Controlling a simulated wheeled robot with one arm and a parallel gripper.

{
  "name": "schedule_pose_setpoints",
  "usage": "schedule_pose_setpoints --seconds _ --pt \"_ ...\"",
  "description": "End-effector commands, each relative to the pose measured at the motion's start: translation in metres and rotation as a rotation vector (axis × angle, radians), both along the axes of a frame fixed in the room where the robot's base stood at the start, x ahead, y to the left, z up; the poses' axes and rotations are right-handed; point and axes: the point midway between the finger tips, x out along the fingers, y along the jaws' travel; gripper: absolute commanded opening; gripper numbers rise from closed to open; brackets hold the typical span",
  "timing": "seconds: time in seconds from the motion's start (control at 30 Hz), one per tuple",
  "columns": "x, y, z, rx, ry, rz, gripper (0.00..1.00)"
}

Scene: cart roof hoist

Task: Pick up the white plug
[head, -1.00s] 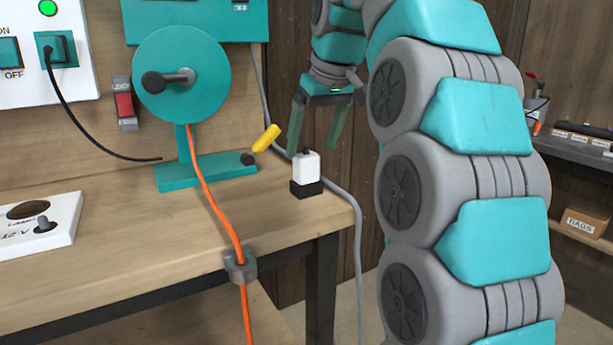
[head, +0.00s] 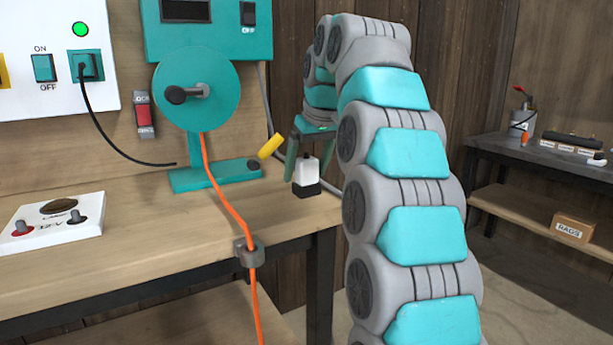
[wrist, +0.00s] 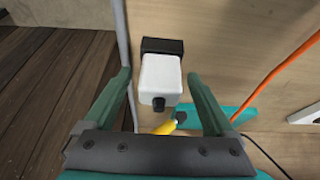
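The white plug (head: 308,171) stands upright in a black base (head: 307,190) near the right end of the wooden bench. In the wrist view the white plug (wrist: 160,78) shows between my two fingers, with its black base (wrist: 162,46) beyond and a small dark stub at the near end. My gripper (head: 308,168) is open above and around the plug, one finger on each side. In the wrist view my gripper (wrist: 157,80) shows gaps on both sides, so the fingers do not touch the plug.
A teal reel stand (head: 215,174) with a yellow handle (head: 271,146) is just left of the plug. An orange cable (head: 222,190) runs down through a grey clip (head: 249,254). A grey cable passes behind the bench's right end. A white 12-V box (head: 55,228) sits at left.

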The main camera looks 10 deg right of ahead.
Motion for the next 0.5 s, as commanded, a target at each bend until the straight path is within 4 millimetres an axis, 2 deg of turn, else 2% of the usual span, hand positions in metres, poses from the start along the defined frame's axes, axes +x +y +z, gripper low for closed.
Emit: schedule_pose_setpoints --seconds 0.07,0.5 --pt "0.0 0.0 0.0001 0.0 0.0 0.0 0.8" --pt "0.0 0.0 0.0001 0.0 0.0 0.0 0.3"
